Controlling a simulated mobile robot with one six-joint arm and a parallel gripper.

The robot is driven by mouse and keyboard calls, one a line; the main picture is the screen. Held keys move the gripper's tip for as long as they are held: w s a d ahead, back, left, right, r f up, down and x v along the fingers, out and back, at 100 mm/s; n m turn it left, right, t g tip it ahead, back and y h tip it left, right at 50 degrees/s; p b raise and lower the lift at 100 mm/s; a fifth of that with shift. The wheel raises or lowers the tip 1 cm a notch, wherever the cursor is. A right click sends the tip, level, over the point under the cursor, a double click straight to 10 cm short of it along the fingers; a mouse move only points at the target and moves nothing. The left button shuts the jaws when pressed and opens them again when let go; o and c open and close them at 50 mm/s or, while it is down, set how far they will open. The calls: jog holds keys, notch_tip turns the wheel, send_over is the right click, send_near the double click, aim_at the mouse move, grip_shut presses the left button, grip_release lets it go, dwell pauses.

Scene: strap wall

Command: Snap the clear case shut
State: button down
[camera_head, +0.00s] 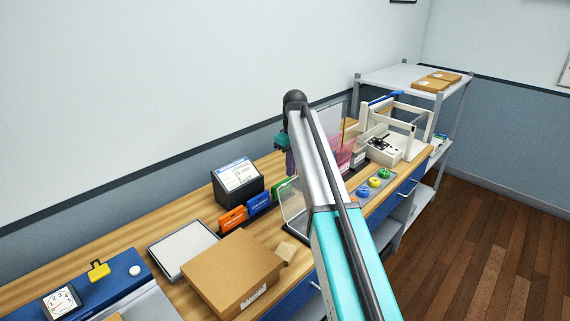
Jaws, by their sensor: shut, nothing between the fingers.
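A clear case (293,209) with see-through walls and a dark base stands on the wooden bench, near the middle of the picture. My arm hides its right part, so I cannot tell how its lid stands. A clear upright panel (330,114) shows behind my arm; I cannot tell whether it belongs to the case. My gripper (290,164) is shut and empty, pointing down above and behind the case's visible part, partly covered by my arm. I cannot tell whether it touches anything.
A cardboard box (231,270), small wooden block (285,251), white-topped tray (183,246) and dark display (237,181) stand left of the case. Coloured card holders (258,203) are close by. Right are coloured knobs (374,182) and a white-framed machine (392,139).

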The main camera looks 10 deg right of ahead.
jog(key=shift+s+d+r, duration=0.1)
jog(key=shift+s+d, duration=0.15)
jog(key=shift+s, duration=0.1)
